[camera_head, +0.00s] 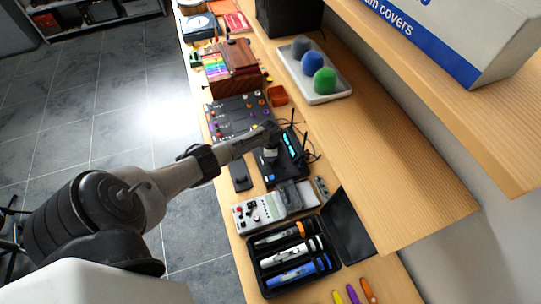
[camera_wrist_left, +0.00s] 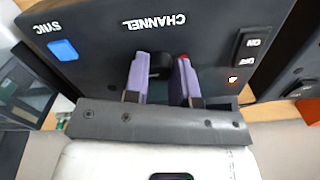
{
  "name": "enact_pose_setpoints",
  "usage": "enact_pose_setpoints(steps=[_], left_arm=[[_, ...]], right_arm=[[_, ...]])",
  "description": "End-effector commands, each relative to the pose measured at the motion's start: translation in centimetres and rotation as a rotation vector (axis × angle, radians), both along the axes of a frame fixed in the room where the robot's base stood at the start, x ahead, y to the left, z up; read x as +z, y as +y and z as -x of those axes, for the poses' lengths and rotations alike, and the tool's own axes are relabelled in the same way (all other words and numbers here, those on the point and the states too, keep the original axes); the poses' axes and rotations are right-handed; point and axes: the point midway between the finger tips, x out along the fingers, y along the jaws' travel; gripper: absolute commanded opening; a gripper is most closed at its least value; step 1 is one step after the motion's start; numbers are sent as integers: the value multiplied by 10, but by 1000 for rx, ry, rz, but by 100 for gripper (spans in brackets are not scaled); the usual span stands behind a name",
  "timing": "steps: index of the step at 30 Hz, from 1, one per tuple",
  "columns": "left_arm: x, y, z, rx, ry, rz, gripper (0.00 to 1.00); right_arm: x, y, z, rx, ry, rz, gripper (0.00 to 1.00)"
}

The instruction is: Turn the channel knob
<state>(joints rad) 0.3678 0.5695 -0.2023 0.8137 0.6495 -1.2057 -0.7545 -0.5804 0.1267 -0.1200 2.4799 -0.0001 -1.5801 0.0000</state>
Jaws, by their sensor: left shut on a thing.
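The black device (camera_head: 293,162) lies on the bench in the head view, with a lit cyan display. My left gripper (camera_head: 270,148) reaches over its left part. In the left wrist view, the device's dark panel (camera_wrist_left: 105,45) carries an upside-down CHANNEL label, a blue SYNC button (camera_wrist_left: 63,49) and ON/OFF markings. The dark channel knob (camera_wrist_left: 160,62) shows between the purple fingertips of my left gripper (camera_wrist_left: 162,78), which is shut on it. The fingers partly hide the knob, so its pointer setting cannot be told. My right gripper is not in view.
A black panel with several knobs (camera_head: 232,120) lies behind the device. A raised shelf (camera_head: 400,160) borders the bench on the right.

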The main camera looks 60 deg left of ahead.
Motion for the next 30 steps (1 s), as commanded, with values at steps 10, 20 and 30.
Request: enact_pose_setpoints(steps=[10,20,30], left_arm=[[0,0,0,-91,-1,0,1],[1,0,-1,-101,-1,0,1],[0,0,-1,-100,-1,0,44]], right_arm=[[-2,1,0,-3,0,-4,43],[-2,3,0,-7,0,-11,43],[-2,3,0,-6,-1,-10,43]])
